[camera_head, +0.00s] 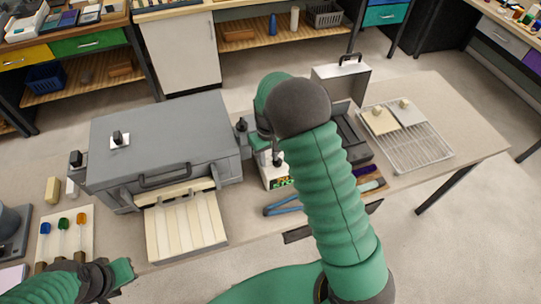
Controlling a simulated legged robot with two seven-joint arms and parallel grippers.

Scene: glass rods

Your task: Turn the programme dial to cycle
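A black knob (118,137) stands on a white plate on top of the large grey box (185,125). I cannot read any marks around it. A small pale box (270,170) with a coloured strip on its front stands right of the grey box, partly hidden by my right arm. I cannot tell which of the two carries the programme dial. My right gripper (274,157) points down at the small pale box; its fingers are small and partly hidden, so contact is unclear. My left gripper (118,274) is low at the left, away from both, with its opening unclear.
A pale slatted tray (186,227) sits before the grey box. A blue tool (283,207) lies near the front edge. A wire rack (420,148) with tiles stands right. The table's right end is clear.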

